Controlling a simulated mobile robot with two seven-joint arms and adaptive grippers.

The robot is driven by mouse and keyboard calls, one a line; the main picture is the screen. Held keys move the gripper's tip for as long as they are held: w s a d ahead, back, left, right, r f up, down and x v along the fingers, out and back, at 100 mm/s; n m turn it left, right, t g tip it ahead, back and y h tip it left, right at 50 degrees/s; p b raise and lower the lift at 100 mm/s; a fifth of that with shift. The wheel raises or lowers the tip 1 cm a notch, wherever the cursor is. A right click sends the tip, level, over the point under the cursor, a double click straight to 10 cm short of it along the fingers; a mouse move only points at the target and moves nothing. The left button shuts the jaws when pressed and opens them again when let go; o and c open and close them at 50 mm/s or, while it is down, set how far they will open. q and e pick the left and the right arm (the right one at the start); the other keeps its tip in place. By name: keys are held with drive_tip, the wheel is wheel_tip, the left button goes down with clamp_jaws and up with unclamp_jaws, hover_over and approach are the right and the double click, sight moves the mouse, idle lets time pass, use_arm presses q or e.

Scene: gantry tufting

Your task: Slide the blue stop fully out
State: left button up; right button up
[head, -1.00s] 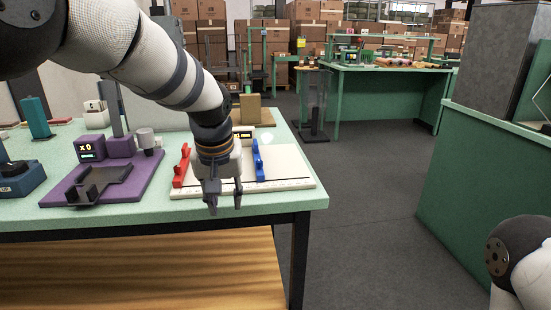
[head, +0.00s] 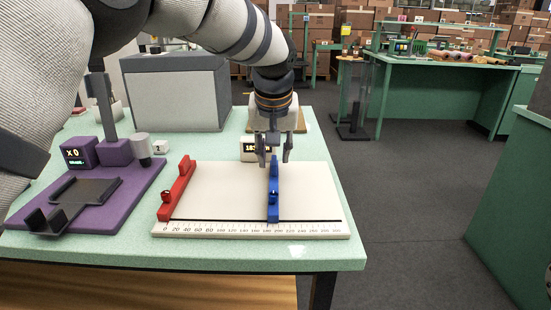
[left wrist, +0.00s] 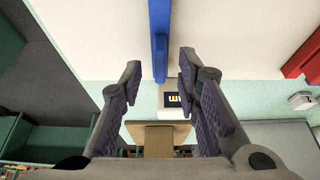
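The blue stop (head: 273,198) stands across the white ruled board (head: 225,190), right of its middle, with its near end near the ruler scale. The red stop (head: 178,188) stands at the board's left end, by the zero mark. My left gripper (head: 274,152) is open above the far end of the blue stop, with one finger to each side in the head view. In the left wrist view, the blue stop (left wrist: 160,22) comes in from the top, and its narrow end lies between the open fingertips (left wrist: 160,70). Whether the fingers touch it is unclear. My right gripper is not in view.
A small display box (head: 253,148) stands behind the board, partly hidden by my gripper. A purple fixture (head: 125,195) with a dark tray is left of the board. A large grey box (head: 175,95) stands at the back. The green table's right edge is close to the board.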

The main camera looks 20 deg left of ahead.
use_arm(q)
drive_tip(key=shift+x, duration=1.2)
clamp_jaws()
